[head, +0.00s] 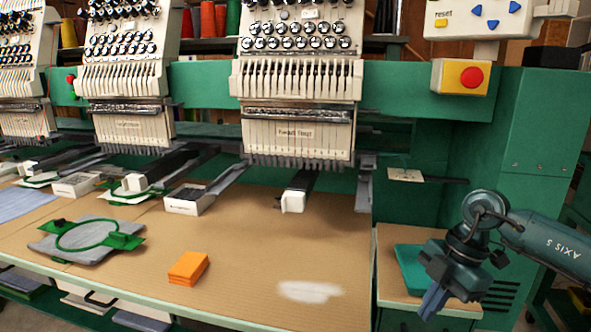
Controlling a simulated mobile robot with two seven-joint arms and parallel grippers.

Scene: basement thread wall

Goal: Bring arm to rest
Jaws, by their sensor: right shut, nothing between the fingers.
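My right gripper (432,302) is at the lower right, with its arm coming in from the right edge. Its fingers are together and point down and to the left. Nothing is held between them. It hangs in front of the small side table (393,262) and partly hides a teal item (408,268) lying there. I cannot tell whether it touches that item. My left gripper and arm do not show.
A long machine with embroidery heads (297,130) stands behind the tan table (235,243). An orange stack (188,267), a white patch (310,291) and a green hoop on grey cloth (88,236) lie on the table. A red button box (460,77) is above my arm.

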